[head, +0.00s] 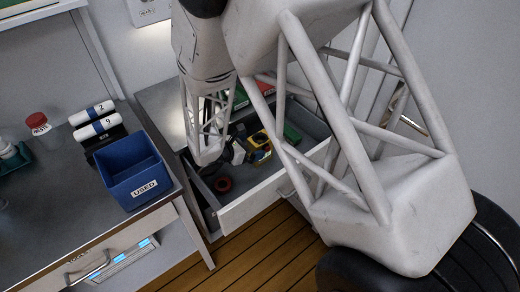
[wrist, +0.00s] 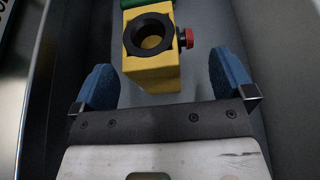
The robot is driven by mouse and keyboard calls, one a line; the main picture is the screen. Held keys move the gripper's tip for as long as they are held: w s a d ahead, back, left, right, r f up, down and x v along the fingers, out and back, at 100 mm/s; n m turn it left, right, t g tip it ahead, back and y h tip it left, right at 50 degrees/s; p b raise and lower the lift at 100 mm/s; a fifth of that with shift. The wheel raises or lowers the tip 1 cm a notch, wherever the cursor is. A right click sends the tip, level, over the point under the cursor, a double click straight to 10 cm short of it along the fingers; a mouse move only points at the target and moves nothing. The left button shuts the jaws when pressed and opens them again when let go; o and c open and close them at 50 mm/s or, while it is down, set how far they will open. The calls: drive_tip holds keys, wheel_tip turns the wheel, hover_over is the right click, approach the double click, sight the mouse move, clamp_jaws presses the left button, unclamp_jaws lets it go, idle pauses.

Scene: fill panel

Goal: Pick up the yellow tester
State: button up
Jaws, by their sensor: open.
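The yellow tester (wrist: 153,80) lies in an open drawer. It is a yellow block with a black ring on top and a red knob on its right side in the wrist view. In the head view the yellow tester (head: 262,156) shows small, partly behind my arm. My gripper (wrist: 162,75) is open, with one blue fingertip to the left of the tester and one to its right. Gaps show between the fingertips and the tester, and nothing is held. In the head view my arm reaches down into the drawer and the fingertips are hard to make out.
The drawer (head: 262,200) has a pale front and grey walls close around my gripper. It also holds a red ring-shaped item (head: 222,184) and green items (head: 292,134). A blue bin labelled USED (head: 140,180) stands on the counter at left, near white rolls (head: 92,112).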

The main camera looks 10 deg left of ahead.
sight(257, 144)
drive_tip(key=shift+w+d, duration=0.1)
drive_tip(key=shift+x, duration=2.5)
drive_tip(key=shift+c, duration=0.5)
drive_tip(key=c, duration=1)
